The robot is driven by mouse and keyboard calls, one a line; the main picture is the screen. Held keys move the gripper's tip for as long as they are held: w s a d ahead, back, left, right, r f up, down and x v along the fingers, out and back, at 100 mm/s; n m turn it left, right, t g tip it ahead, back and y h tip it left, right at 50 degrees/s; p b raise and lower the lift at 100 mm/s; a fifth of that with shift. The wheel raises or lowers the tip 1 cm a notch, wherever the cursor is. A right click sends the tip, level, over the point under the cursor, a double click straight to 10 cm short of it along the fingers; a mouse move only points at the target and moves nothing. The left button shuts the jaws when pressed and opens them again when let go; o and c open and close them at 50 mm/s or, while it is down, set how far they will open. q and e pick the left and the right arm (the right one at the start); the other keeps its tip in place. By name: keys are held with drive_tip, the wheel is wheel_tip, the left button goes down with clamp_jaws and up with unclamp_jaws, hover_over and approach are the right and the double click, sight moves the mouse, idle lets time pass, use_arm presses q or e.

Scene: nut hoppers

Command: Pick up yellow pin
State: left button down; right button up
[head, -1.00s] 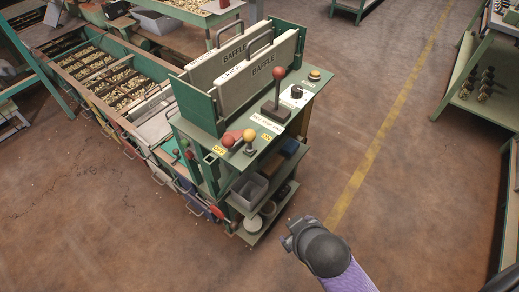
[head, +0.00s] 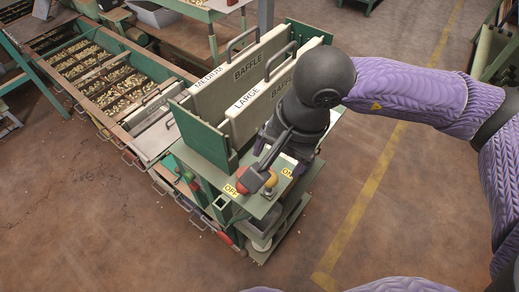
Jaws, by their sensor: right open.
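The yellow pin (head: 271,181) is a small round yellow knob on the green top of the control stand, between the OFF and ON labels. It is partly covered by my right gripper. A red knob (head: 241,187) stands just left of it, beside the OFF label. My right gripper (head: 258,173) reaches down from the upper right. It is open, with its dark fingers close over the two knobs. I cannot tell whether a finger touches either knob. My left gripper is not in view.
The MEDIUM baffle (head: 222,88) and the LARGE baffle (head: 250,116) stand upright behind the knobs. The hopper trays with nuts (head: 105,85) are at left. The tall red-topped lever is hidden behind my arm. Open floor (head: 400,180) lies right of the stand.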

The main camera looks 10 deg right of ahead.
sight(275, 174)
drive_tip(key=x, duration=0.1)
drive_tip(key=b+x, duration=0.1)
drive_tip(key=x, duration=0.3)
drive_tip(key=shift+d+f+b, duration=0.25)
drive_tip(key=shift+d+b, duration=0.05)
drive_tip(key=shift+d, duration=0.05)
drive_tip(key=x, duration=0.1)
drive_tip(key=b+x, duration=0.1)
drive_tip(key=x, duration=0.1)
drive_tip(key=shift+s+a+f, duration=0.1)
drive_tip(key=shift+a+f, duration=0.15)
drive_tip(key=shift+f, duration=0.35)
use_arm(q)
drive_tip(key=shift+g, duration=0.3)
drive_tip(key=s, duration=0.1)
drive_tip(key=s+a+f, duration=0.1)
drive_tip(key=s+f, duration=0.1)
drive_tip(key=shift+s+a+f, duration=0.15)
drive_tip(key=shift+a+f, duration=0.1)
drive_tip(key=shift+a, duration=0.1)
use_arm(e)
drive_tip(key=c, duration=0.3)
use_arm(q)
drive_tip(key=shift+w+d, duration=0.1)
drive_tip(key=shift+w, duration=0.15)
use_arm(e)
clamp_jaws()
